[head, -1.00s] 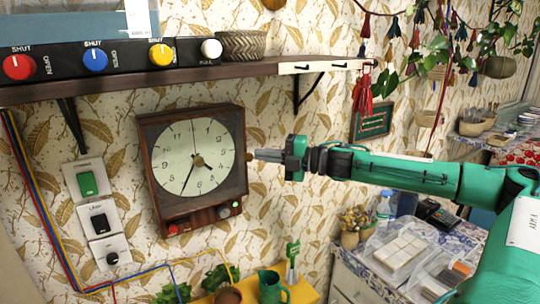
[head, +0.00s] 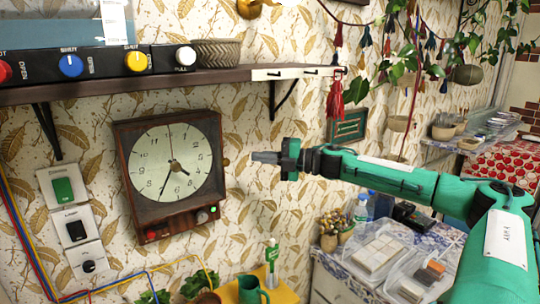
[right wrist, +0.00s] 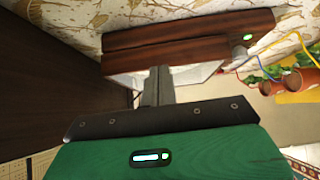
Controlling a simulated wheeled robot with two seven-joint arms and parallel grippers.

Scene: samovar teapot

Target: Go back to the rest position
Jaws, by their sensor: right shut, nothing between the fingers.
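My right gripper (head: 264,157) is shut and empty, held in the air to the right of the wall clock in the head view. Its arm comes in from the right, raised and stretched toward the wall. The same shut fingers show in the right wrist view (right wrist: 158,88), in front of the clock's wooden case (right wrist: 190,42). The clock (head: 172,172) has a white dial and a small red and a grey knob below it. My left gripper is in neither view.
A shelf (head: 200,78) with knobs and a woven basket (head: 216,52) runs above my right gripper. Wall switches (head: 62,190) are left of the clock. A green mug (head: 252,291) stands low on a yellow surface. Clear boxes (head: 378,254) stand on a counter at lower right.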

